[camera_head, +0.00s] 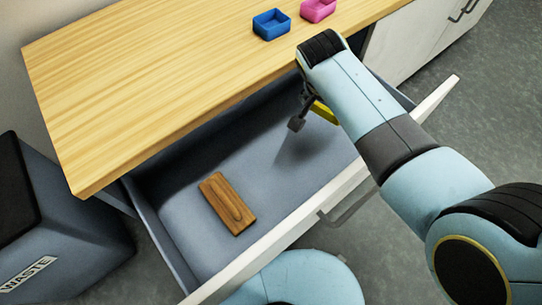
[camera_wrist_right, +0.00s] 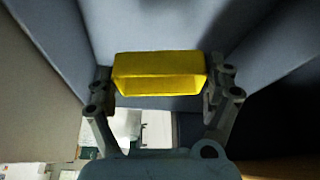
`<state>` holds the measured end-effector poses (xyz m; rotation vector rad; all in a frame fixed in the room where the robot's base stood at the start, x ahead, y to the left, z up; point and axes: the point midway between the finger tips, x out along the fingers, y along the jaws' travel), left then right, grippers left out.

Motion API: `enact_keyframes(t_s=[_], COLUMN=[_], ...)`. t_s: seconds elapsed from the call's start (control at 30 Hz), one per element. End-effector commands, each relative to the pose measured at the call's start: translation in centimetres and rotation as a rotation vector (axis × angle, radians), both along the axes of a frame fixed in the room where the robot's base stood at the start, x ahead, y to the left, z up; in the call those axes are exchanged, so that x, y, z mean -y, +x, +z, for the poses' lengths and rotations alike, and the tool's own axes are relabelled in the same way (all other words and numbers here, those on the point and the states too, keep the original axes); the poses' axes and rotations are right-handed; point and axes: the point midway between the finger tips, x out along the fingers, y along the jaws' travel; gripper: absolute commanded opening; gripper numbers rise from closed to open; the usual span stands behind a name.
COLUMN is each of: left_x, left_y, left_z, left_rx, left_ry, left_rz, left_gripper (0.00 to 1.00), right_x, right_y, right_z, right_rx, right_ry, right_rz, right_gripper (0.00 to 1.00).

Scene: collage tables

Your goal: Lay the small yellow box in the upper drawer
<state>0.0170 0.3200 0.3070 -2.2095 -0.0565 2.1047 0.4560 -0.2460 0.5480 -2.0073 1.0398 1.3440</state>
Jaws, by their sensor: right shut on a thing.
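The small yellow box (camera_wrist_right: 160,73) is between the two fingers of my right gripper (camera_wrist_right: 158,84) in the right wrist view, its open side facing the camera. In the head view, a strip of the yellow box (camera_head: 323,112) shows beside the right gripper (camera_head: 302,114), partly hidden by my arm. The right gripper is shut on the box, over the right part of the open upper drawer (camera_head: 283,163). I cannot tell whether the box touches the drawer floor. My left gripper is not in view.
A wooden block (camera_head: 228,203) lies in the drawer's left part. The wooden tabletop (camera_head: 170,70) overhangs the drawer's back. A blue box (camera_head: 271,24) and a pink box (camera_head: 318,9) stand on it. A waste bin (camera_head: 60,235) stands at left. The drawer floor between block and gripper is clear.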

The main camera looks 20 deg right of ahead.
Motion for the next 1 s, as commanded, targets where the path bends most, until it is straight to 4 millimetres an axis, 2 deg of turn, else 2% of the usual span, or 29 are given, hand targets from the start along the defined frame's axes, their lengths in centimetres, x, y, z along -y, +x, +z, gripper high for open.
enact_keyframes(t_s=[0.03,0.2,0.33,0.5,0.67,0.83,0.9,1.0], left_x=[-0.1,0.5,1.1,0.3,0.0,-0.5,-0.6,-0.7], left_y=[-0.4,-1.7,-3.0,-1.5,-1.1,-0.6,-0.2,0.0], left_z=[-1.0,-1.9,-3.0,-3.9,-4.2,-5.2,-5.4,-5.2], left_rx=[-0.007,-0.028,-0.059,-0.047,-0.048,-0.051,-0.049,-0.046], left_ry=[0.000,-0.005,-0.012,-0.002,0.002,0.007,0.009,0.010], left_rz=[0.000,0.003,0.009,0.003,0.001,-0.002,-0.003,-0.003], left_gripper=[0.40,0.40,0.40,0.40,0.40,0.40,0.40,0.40], right_x=[-0.2,-0.5,-0.5,-0.5,-0.5,-0.5,-0.5,-0.5], right_y=[-0.2,-0.4,-0.6,-0.6,-0.5,-0.6,-0.6,-0.5], right_z=[-1.7,-3.9,-6.6,-9.5,-10.6,-13.3,-13.9,-13.7], right_rx=[-0.005,-0.001,-0.004,-0.001,0.002,-0.002,-0.001,0.002], right_ry=[-0.001,0.000,0.000,0.000,0.001,0.001,0.001,0.002], right_rz=[-0.062,-0.204,-0.227,-0.225,-0.227,-0.225,-0.226,-0.226], right_gripper=[0.73,0.73,0.73,0.73,0.73,0.73,0.73,0.73])
